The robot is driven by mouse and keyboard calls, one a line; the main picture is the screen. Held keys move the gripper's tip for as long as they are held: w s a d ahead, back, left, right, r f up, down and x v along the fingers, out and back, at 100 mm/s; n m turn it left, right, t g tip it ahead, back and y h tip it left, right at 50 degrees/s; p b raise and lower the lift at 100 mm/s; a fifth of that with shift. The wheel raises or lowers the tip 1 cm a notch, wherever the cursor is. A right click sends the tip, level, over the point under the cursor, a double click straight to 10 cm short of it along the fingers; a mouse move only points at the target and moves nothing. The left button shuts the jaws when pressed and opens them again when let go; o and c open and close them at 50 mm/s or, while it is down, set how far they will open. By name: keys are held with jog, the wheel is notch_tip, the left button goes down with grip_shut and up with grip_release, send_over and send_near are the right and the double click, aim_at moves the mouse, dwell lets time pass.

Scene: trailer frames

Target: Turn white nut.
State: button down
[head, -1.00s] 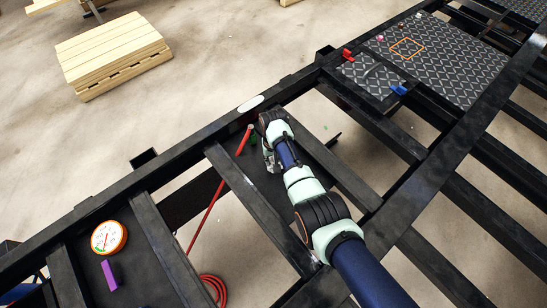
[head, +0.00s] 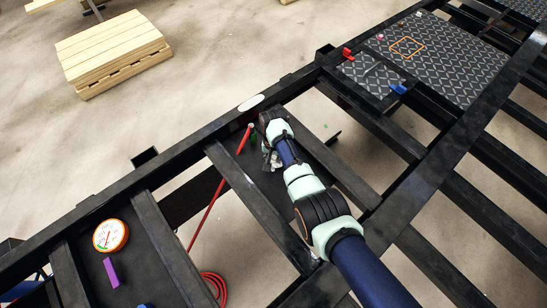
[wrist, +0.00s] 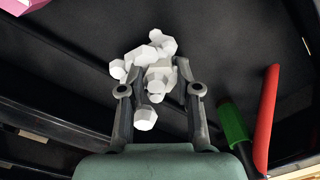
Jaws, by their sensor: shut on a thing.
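A cluster of white faceted pieces (wrist: 150,62), which look like a fitting with several nut-like ends, shows in the wrist view above a dark panel. My gripper (wrist: 158,78) has a finger on each side of the cluster's near part and is shut on a white piece there. A separate-looking white faceted knob (wrist: 145,119) shows between the fingers, closer to the palm. I cannot tell which piece is the nut itself. In the head view my gripper (head: 271,162) is down inside the black frame, and my wrist hides most of the white pieces.
A red bar (wrist: 267,115) and a green cylinder (wrist: 232,122) stand close to the right of my gripper in the wrist view. Black frame beams (head: 258,200) flank my arm. A round gauge (head: 110,235) and a purple block (head: 111,272) lie farther left.

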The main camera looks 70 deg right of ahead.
aim_at(273, 158)
jog(key=c, duration=0.8)
grip_release()
jog(key=shift+r, duration=0.1)
notch_tip(273, 158, up, 12)
